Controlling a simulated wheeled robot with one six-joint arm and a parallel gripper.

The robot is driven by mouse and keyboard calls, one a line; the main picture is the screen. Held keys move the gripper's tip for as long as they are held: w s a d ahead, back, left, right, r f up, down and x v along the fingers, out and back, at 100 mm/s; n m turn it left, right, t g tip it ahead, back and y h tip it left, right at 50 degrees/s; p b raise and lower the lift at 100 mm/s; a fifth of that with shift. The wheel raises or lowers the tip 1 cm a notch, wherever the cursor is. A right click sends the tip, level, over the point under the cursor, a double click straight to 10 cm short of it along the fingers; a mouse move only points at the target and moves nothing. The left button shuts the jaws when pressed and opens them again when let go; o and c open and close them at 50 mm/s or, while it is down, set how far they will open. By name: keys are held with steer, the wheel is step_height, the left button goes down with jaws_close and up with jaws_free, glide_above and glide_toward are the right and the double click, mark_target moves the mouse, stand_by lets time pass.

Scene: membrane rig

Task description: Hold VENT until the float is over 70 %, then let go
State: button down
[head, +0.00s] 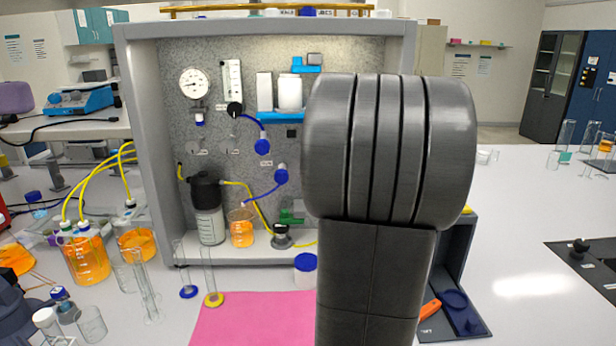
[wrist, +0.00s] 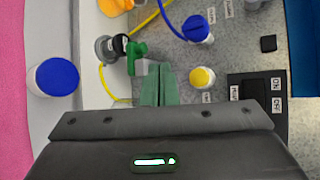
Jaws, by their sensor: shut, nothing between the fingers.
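The upright flowmeter tube (head: 233,82) is on the upper panel of the rig; its float is too small to read. In the wrist view, a yellow round button or cap (wrist: 202,77) sits on the speckled panel with a small label beside it. I cannot read VENT on any label. My gripper (wrist: 158,72) is shut and empty, its fingertips left of the yellow cap and apart from it, near the green valve handle (wrist: 137,52). In the head view my arm hides the gripper and the right part of the panel.
A blue-capped knob (wrist: 196,28) and an ON/OFF switch block (wrist: 250,88) are close by on the panel. A blue-lidded jar (head: 305,265) stands at the rig's front edge by the pink mat (head: 250,322). Glass cylinders (head: 210,275) stand left of the mat.

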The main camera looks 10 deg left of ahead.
steer(key=shift+w, duration=0.1)
steer(key=w+a+p, duration=0.1)
steer(key=w+p, duration=0.1)
steer(key=w, duration=0.6)
steer(key=shift+w+a, duration=0.2)
steer(key=shift+a, duration=0.15)
steer(key=shift+w, duration=0.1)
stand_by(1.6)
steer(key=shift+w+a, duration=0.1)
steer(key=shift+w, duration=0.2)
steer(key=shift+w+a, duration=0.1)
steer(key=shift+w, duration=0.45)
stand_by(0.7)
steer(key=shift+s, duration=0.1)
stand_by(1.5)
steer(key=shift+s+d, duration=0.2)
steer(key=shift+s, duration=0.65)
